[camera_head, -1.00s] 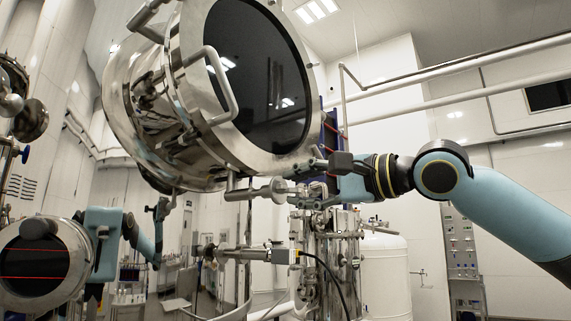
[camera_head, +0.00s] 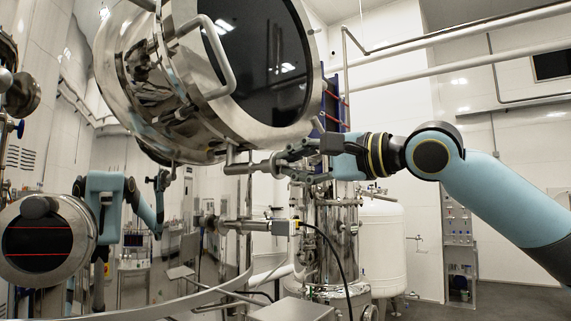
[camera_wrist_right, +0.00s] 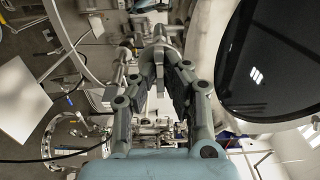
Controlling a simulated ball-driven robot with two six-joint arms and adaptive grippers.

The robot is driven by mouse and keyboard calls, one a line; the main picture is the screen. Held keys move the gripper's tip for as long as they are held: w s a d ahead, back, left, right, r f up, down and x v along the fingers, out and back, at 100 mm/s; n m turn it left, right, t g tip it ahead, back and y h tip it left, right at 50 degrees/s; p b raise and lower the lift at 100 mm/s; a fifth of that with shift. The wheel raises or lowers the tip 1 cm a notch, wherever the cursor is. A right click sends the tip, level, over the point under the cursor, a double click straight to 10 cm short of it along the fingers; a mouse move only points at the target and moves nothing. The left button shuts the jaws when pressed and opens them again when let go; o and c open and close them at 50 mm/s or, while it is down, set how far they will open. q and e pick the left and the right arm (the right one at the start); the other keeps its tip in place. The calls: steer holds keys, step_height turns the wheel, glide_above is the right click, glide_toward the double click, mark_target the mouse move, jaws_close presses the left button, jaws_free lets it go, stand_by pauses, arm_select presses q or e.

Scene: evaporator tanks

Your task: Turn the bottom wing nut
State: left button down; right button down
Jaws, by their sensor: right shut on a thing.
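The bottom wing nut (camera_head: 262,168) is a metal fitting on a short rod below the round rim of the large steel tank (camera_head: 225,120). My right gripper (camera_head: 284,163) reaches it from the right, with its fingers shut on the nut's near end. In the right wrist view the fingertips of the right gripper (camera_wrist_right: 165,65) close together around the metal end of the wing nut (camera_wrist_right: 160,42). The fingers hide part of the nut. My left gripper (camera_head: 163,183) is small and dark at the left, far from the nut, and its jaws are unclear.
The tank's dark round window (camera_head: 262,60) and bent handle (camera_head: 212,55) are above the right gripper. Steel piping with a black cable (camera_head: 335,262) lies below it. A white vessel (camera_head: 385,255) stands behind. Open floor (camera_head: 500,285) shows at lower right.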

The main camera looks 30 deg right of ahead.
steer(key=shift+n+p, duration=0.4)
steer(key=shift+n, duration=0.7)
steer(key=shift+n+p, duration=0.45)
steer(key=shift+n, duration=0.65)
steer(key=shift+n+p, duration=0.3)
steer(key=shift+n, duration=0.3)
steer(key=shift+f+n, duration=0.1)
steer(key=shift+n, duration=0.5)
